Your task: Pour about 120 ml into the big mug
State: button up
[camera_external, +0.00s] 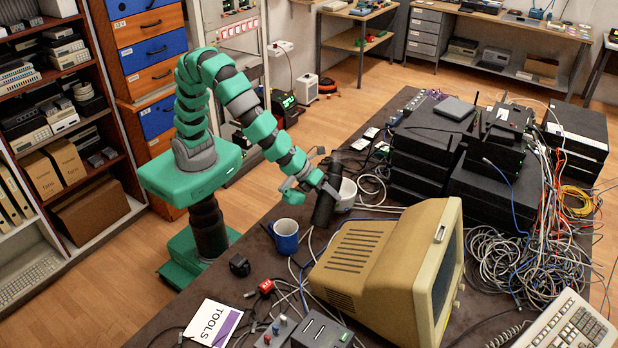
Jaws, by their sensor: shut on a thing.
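My gripper (316,186) is shut on a dark cylindrical bottle (325,208) at the table's far left part. The bottle leans slightly, its top toward the upper right; its opening and any liquid cannot be made out. A white mug (348,193) stands just right of and behind the bottle, which partly hides it. A blue mug (285,237) with a pale rim stands upright to the lower left, apart from the bottle. I cannot tell the fill of either mug, or whether the bottle touches the white one.
A beige monitor (385,262) stands right of the blue mug. Stacked black devices (428,140) and tangled cables (510,265) crowd the table's right side. A small black box (239,265) and a TOOLS booklet (213,323) lie at the near left. Some tabletop left of the blue mug is bare.

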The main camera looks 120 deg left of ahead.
aim_at(327, 200)
jog(key=shift+f+h+b, duration=0.3)
jog(key=shift+f+b, duration=0.05)
jog(key=b, duration=0.1)
jog(key=f+b, duration=0.1)
jog(key=f+h, duration=0.1)
jog(key=shift+d+f+n+b, duration=0.15)
jog(key=shift+d+n+b, duration=0.1)
jog(key=shift+n+b, duration=0.15)
jog(key=shift+w+d+f+n+t+h+b, duration=0.1)
jog(key=shift+d+f+n+t+h+b, duration=0.2)
jog(key=shift+f+h+b, duration=0.35)
jog(key=shift+d+r+n+h+b, duration=0.1)
jog(key=shift+r+n+h+b, duration=0.25)
jog(key=shift+h, duration=0.5)
jog(key=shift+a+r+h+p, duration=0.3)
jog(key=shift+a+p, duration=0.1)
jog(key=shift+a+r+n+t+h+p, duration=0.3)
jog(key=shift+a+r+n+h+p, duration=0.1)
jog(key=shift+p, duration=0.25)
jog(key=shift+d+h, duration=0.3)
jog(key=shift+d, duration=0.05)
jog(key=shift+n+h+p, duration=0.25)
jog(key=shift+h+p, duration=0.05)
jog(key=shift+p, duration=0.15)
